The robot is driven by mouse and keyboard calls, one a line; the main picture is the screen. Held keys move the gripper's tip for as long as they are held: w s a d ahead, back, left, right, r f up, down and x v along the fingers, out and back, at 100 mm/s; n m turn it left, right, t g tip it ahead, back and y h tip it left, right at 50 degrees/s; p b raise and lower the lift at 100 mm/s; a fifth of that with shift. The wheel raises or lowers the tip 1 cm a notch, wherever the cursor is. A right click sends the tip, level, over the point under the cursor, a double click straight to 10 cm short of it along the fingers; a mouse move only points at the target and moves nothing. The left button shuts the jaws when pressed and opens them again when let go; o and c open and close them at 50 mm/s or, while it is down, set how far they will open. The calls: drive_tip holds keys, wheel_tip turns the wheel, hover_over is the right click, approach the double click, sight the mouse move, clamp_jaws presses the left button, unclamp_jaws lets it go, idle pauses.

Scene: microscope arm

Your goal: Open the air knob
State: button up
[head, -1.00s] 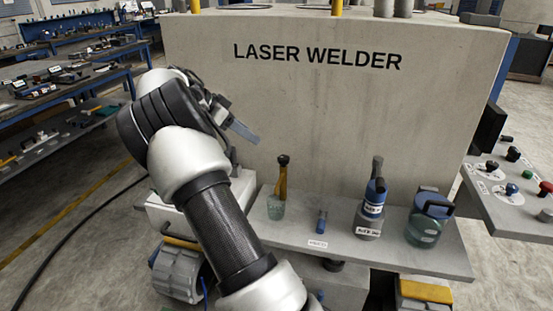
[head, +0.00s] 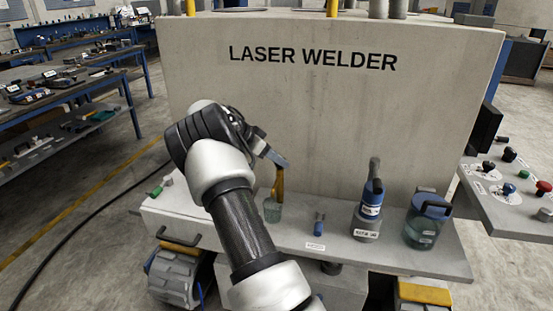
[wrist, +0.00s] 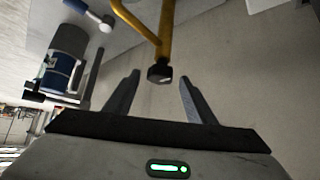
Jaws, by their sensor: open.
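My gripper (head: 275,158) is open near the shelf in front of the laser welder. In the wrist view, a yellow branching handle with a dark end (wrist: 160,72) shows between the spread fingers, not clamped. No part is readably marked as the air knob. A small blue upright knob (head: 319,224) stands on the shelf to the right, behind a label too small to read.
On the shelf (head: 300,236) a blue-and-grey bottle (head: 370,205) and a blue-lidded glass jar (head: 428,220) stand further right. The welder's concrete-like wall (head: 330,120) rises behind. A side panel (head: 510,200) at right carries red, green, black and blue knobs.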

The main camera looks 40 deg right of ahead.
drive_tip(key=shift+d+f, duration=0.1)
drive_tip(key=shift+f, duration=0.05)
drive_tip(key=shift+c, duration=0.4)
drive_tip(key=c, duration=1)
drive_tip(key=shift+o, duration=0.2)
